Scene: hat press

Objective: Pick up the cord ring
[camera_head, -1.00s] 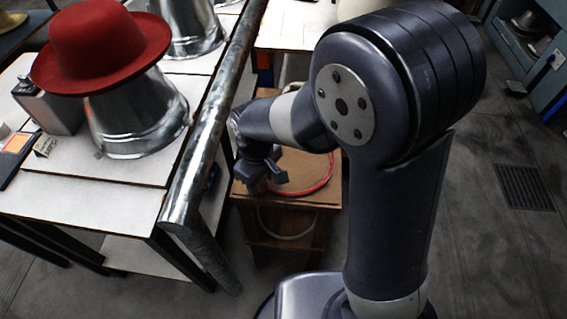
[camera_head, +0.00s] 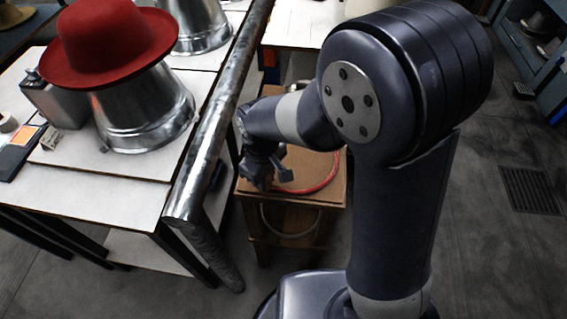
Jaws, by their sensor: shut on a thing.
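The cord ring is a thin red loop (camera_head: 334,176) lying over the top of a small wooden stand (camera_head: 339,197), right of the metal rail. My gripper (camera_head: 268,180) is at the left side of the loop, low over the stand top, and is shut on the ring's left part. My gripper and arm hide the left and far parts of the ring. I cannot tell whether the ring is lifted off the wood.
A white bench (camera_head: 95,194) at left holds a red hat (camera_head: 107,42) on a metal form (camera_head: 143,111). A thick metal rail (camera_head: 222,100) runs along its edge beside my arm. A pale hoop (camera_head: 292,234) is inside the stand. Floor at right is clear.

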